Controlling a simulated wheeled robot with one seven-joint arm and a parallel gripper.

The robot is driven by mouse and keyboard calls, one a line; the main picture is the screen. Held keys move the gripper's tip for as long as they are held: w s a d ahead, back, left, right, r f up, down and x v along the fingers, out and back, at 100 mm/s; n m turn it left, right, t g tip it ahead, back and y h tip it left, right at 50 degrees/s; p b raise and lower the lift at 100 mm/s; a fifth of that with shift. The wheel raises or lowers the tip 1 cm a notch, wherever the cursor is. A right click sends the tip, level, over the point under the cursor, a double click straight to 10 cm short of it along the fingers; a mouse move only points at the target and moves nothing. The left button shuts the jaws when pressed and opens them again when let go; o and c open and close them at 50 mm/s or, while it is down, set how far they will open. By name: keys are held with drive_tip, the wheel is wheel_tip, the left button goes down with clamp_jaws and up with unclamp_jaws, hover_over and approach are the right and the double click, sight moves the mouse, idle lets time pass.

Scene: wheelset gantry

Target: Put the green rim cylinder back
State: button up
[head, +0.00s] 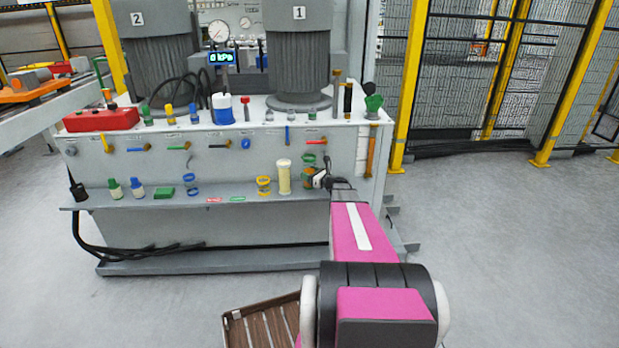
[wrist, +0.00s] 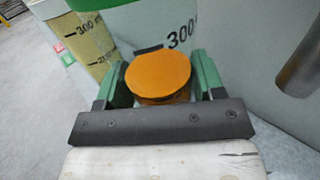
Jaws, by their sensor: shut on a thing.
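The green rim cylinder (head: 309,159) shows in the head view near the right end of the shelf, partly hidden behind my gripper. In the wrist view the cylinder (wrist: 160,35) is pale, with a green rim and a black 300 mark. My gripper (head: 320,180) reaches it from the front. In the wrist view my gripper's green fingers (wrist: 160,78) are shut on a round orange piece (wrist: 158,72) in front of the cylinder, which looks like its grip. I cannot tell whether the cylinder's base touches the shelf.
A cream cylinder (head: 284,177) stands close on the left; a yellow-ringed holder (head: 263,186) is beyond it. The grey shelf (head: 150,200) also bears small bottles and a blue-ringed holder (head: 191,185). An orange post (head: 371,152) stands on the right. A slatted brown crate (head: 262,326) is on the floor.

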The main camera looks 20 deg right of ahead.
drive_tip(key=shift+f, duration=0.65)
drive_tip(key=o, duration=1.2)
drive_tip(key=shift+f, duration=0.15)
drive_tip(key=shift+c, duration=0.2)
